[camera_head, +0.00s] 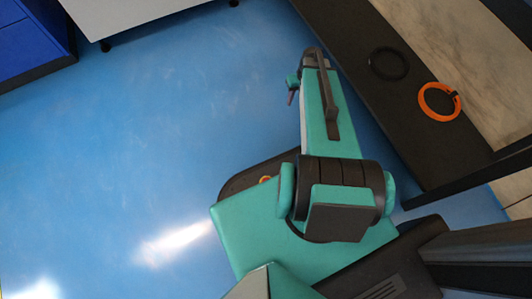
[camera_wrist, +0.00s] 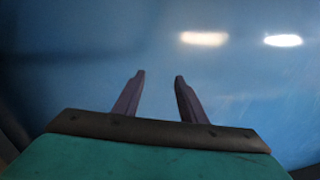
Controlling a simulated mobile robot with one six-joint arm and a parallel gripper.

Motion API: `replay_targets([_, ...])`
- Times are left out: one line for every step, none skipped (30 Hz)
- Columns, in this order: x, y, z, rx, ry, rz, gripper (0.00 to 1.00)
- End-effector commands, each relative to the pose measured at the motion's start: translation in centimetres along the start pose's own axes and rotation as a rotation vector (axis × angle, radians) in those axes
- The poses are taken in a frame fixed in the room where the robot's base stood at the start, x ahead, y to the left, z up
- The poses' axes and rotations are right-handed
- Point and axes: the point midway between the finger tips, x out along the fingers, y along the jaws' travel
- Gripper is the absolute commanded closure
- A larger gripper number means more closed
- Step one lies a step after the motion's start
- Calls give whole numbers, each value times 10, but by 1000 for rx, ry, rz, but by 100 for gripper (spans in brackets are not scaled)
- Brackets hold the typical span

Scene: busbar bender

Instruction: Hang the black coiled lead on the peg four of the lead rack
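The black coiled lead (camera_head: 389,64) is a dark ring lying flat on a long dark surface (camera_head: 345,35) at the upper right of the head view. Its black on dark grey makes its outline faint. My gripper shows in the wrist view (camera_wrist: 158,80) with its two fingers apart and nothing between them, over blue floor. In the head view my gripper (camera_head: 291,97) is small, to the left of the black lead and apart from it. I cannot make out the lead rack or its peg four in either view.
An orange ring-shaped lead (camera_head: 428,110) lies right of and below the black one. Dark bars (camera_head: 465,177) cross the right side. A blue cabinet (camera_head: 30,42) and a white unit (camera_head: 135,18) stand at the upper left. The blue floor (camera_head: 150,130) between is clear.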

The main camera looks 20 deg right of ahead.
Motion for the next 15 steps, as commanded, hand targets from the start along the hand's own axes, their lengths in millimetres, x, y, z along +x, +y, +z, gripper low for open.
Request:
replay_targets([10, -19, 11, -13, -29, -1, 62])
replay_targets([16, -28, 17, -17, -43, -1, 62])
replay_targets([23, -40, 24, -21, -63, 0, 62])
replay_targets([28, -49, 30, -26, -78, 0, 62])
replay_targets([33, -57, 36, -30, -92, 2, 62])
replay_targets([40, -68, 44, -35, -112, 5, 62])
replay_targets([45, -76, 51, -40, -127, 8, 62])
replay_targets([49, -83, 58, -43, -141, 11, 62])
replay_targets([55, -93, 67, -49, -160, 15, 62])
replay_targets([59, -100, 74, -52, -175, 18, 62])
replay_targets([63, -107, 81, -57, -188, 22, 62])
replay_targets([69, -116, 91, -62, -208, 29, 62])
replay_targets([72, -122, 98, -67, -221, 34, 62])
replay_targets([76, -128, 106, -71, -235, 40, 62])
replay_targets([81, -136, 117, -78, -254, 47, 62])
